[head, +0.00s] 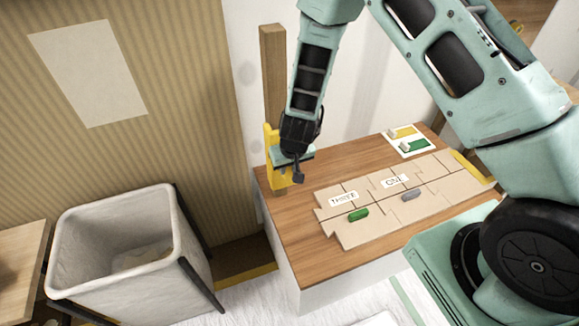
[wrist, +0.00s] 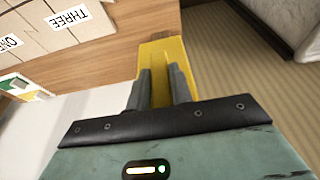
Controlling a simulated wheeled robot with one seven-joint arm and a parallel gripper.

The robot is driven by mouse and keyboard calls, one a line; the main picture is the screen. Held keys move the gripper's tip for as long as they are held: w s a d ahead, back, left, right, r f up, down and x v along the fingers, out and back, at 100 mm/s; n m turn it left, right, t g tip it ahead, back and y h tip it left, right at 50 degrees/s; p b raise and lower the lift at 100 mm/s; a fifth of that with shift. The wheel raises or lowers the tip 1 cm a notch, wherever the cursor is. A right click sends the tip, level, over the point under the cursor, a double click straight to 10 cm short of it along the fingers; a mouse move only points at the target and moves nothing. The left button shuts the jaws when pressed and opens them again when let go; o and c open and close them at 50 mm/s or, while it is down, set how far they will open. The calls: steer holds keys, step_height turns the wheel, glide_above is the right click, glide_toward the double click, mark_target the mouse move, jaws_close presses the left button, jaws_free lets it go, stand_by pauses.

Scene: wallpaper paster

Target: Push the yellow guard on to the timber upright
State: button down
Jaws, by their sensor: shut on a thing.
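The timber upright (head: 273,70) stands at the back left corner of the wooden table top. The yellow guard (head: 272,141) is at its lower part, a little above the table top, and overlaps it in the head view. I cannot tell whether the guard is around the upright or only in front of it. My gripper (head: 288,164) points down and is shut on the guard. In the wrist view the guard (wrist: 163,55) shows between and beyond the two grey fingers (wrist: 162,88).
The table (head: 287,222) carries interlocking beige boards (head: 350,235) labelled THREE and ONE, a green piece (head: 358,214), a grey piece (head: 411,194) and a white card (head: 408,140). A pale bin (head: 180,262) stands left of the table, before a striped wall (head: 170,60).

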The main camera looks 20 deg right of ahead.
steer(key=shift+w+p, duration=0.75)
steer(key=shift+w, duration=0.45)
steer(key=c, duration=0.8)
jaws_free()
steer(key=shift+w, duration=0.1)
steer(key=shift+o, duration=0.2)
steer(key=s+b, duration=0.2)
steer(key=s, duration=0.5)
steer(key=shift+b, duration=0.3)
